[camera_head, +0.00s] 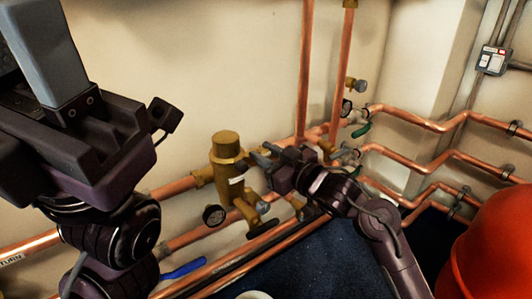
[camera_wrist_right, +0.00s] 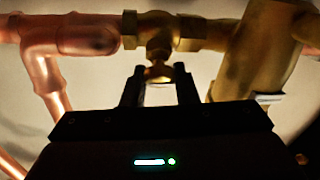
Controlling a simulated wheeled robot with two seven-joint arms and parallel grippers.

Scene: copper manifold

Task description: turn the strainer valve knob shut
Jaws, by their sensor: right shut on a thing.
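The brass strainer (camera_head: 228,168) stands upright in the copper pipe run at the middle of the head view. Its body also shows at the right of the right wrist view (camera_wrist_right: 262,50). My right gripper (camera_head: 266,156) is just right of the strainer. In the right wrist view, its two fingers are shut on the small brass valve knob (camera_wrist_right: 159,73), one on each side. The knob sits below a brass fitting (camera_wrist_right: 157,27). The fingers hide it in the head view. My left gripper (camera_head: 48,50) is large and close at upper left, apart from the pipes; its jaw opening is not clear.
A pressure gauge (camera_head: 214,215) and a dark handle (camera_head: 262,228) sit below the strainer. A blue lever (camera_head: 183,270) is at lower left. Copper pipes (camera_head: 430,160) run along the right wall. A red rounded object (camera_head: 495,245) stands at lower right.

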